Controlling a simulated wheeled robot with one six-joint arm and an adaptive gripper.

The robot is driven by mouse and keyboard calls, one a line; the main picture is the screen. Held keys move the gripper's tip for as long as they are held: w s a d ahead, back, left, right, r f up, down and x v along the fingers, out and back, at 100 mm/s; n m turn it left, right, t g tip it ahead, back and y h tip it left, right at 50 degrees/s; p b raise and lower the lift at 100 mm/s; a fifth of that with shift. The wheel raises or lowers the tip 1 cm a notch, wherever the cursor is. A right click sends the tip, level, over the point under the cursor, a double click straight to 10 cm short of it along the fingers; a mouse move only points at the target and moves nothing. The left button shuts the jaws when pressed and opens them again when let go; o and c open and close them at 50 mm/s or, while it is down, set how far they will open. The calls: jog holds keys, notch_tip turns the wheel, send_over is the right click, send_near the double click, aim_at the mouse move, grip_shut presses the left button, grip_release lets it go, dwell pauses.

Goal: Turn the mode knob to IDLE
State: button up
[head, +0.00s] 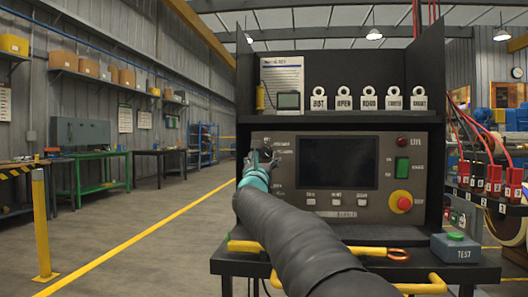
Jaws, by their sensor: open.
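The control panel (338,210) is a grey console with a dark screen (337,162). My gripper (262,156) is at the panel's upper left, its fingers apart in front of the mode knob area. The knob (268,150) is small, dark and mostly hidden behind the fingers. Small white labels stand above and to the right of it, too small to read surely, so I cannot tell which setting it points to. Whether the fingers touch the knob cannot be told. My teal wrist and dark arm cover the panel's lower left.
A red emergency button (400,202) on yellow and a green switch (402,166) sit right of the screen. Several white padlock-shaped tags (368,100) stand on the shelf above. A TEST box (455,247) and yellow-handled tool (360,251) lie on the table in front. Open floor lies left.

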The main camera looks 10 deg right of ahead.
aim_at(265, 152)
jog(key=shift+x, duration=1.2)
jog(key=c, duration=1.1)
jog(key=shift+c, duration=0.2)
